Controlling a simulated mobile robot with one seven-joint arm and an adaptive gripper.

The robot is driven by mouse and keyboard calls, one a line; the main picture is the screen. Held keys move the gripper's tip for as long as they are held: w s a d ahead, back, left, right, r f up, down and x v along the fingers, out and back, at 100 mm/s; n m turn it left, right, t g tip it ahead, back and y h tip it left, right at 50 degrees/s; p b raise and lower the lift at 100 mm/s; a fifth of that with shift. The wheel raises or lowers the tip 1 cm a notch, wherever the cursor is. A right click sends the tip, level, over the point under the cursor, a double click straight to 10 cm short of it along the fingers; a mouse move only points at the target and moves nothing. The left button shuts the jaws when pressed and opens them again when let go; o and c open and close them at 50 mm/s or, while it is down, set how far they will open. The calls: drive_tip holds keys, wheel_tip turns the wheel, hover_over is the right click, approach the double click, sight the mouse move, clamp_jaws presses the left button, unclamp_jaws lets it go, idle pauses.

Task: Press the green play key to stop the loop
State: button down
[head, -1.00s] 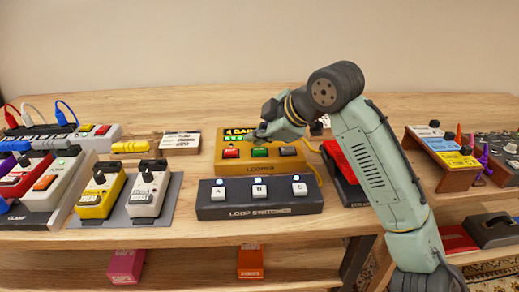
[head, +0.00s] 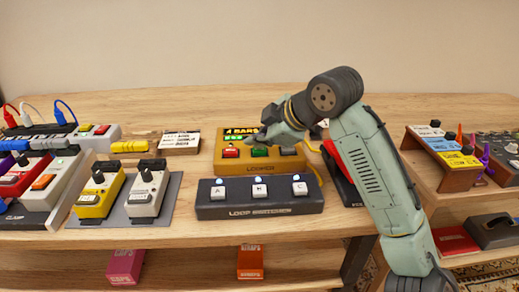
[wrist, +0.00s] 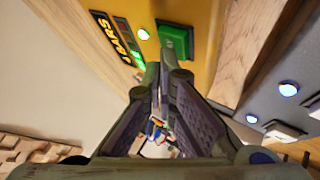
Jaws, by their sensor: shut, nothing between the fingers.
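The yellow looper pedal (head: 262,167) stands at the middle of the table in the head view. Its green key (head: 259,152) sits between a red key (head: 230,153) and a dark key (head: 288,151). The green key also shows in the wrist view (wrist: 174,40), just beyond the fingertips. My gripper (head: 253,138) is shut and empty, over the looper's upper face behind the key row. In the wrist view its fingertips (wrist: 161,75) appear near the green key; I cannot tell whether they touch it.
A dark loop switcher (head: 260,208) with white keys A, B, C stands in front of the looper. A red-topped pedal (head: 338,160) is close on the right, partly behind my arm. Yellow and white pedals stand to the left. The table behind the looper is mostly clear.

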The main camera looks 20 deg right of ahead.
sight(258, 151)
drive_tip(key=shift+f, duration=0.3)
idle(0.4)
drive_tip(key=shift+r, duration=0.15)
drive_tip(key=shift+r+p, duration=0.6)
drive_tip(key=shift+r, duration=0.2)
wheel_tip(258, 151, up, 5)
drive_tip(key=p, duration=0.4)
drive_tip(key=shift+r, duration=0.1)
idle(0.5)
